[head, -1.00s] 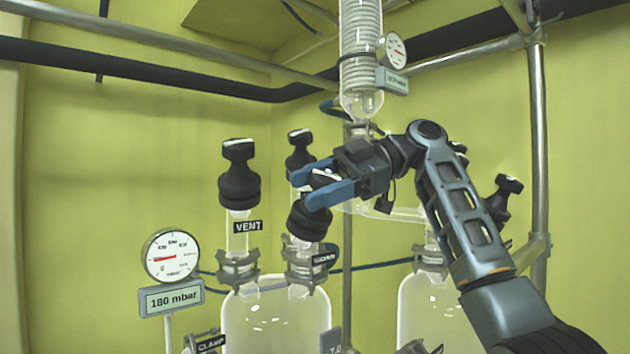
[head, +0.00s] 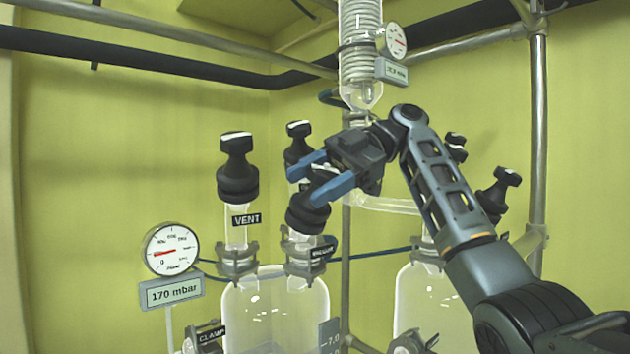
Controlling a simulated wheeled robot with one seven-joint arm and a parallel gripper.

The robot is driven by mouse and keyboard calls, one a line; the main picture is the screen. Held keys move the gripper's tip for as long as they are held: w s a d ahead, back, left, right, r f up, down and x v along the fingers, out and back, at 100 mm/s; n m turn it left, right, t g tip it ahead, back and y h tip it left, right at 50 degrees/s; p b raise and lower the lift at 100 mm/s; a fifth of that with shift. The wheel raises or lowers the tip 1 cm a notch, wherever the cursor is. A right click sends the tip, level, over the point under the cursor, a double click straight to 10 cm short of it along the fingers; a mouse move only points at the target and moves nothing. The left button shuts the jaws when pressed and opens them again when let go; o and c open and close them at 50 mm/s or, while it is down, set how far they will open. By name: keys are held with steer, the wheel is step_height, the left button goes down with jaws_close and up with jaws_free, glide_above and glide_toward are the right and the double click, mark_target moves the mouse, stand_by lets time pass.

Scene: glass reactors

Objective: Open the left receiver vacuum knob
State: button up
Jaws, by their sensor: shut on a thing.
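The left receiver (head: 275,312) is a clear glass vessel at the lower middle. Its vacuum knob (head: 306,216) is black and sits on the right neck, above a tag reading VACUUM (head: 322,254). My gripper (head: 317,178) reaches in from the right with its blue fingers around the top of this knob, shut on it. The fingers and gripper body hide much of the knob's handle. The black vent knob (head: 238,180) stands upright on the left neck, above the VENT tag (head: 246,220).
A dial gauge (head: 171,250) with a display reading 170 mbar (head: 171,291) stands at left. Another black knob (head: 298,150) is close behind my gripper. A second glass vessel (head: 425,300) with black knobs is at right. A coiled glass condenser (head: 360,50) hangs above.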

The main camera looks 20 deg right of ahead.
mark_target(320, 167)
steer(key=o, duration=1)
steer(key=shift+c, duration=0.2)
steer(key=r, duration=0.3)
steer(key=r+b, duration=0.1)
steer(key=shift+d+r, duration=0.15)
steer(key=shift+d, duration=0.2)
steer(key=s+d+r+b, duration=0.1)
steer(key=s+d+r, duration=0.5)
steer(key=d, duration=0.3)
steer(key=shift+d+r, duration=0.15)
steer(key=shift+r, duration=0.15)
steer(key=shift+w, duration=0.1)
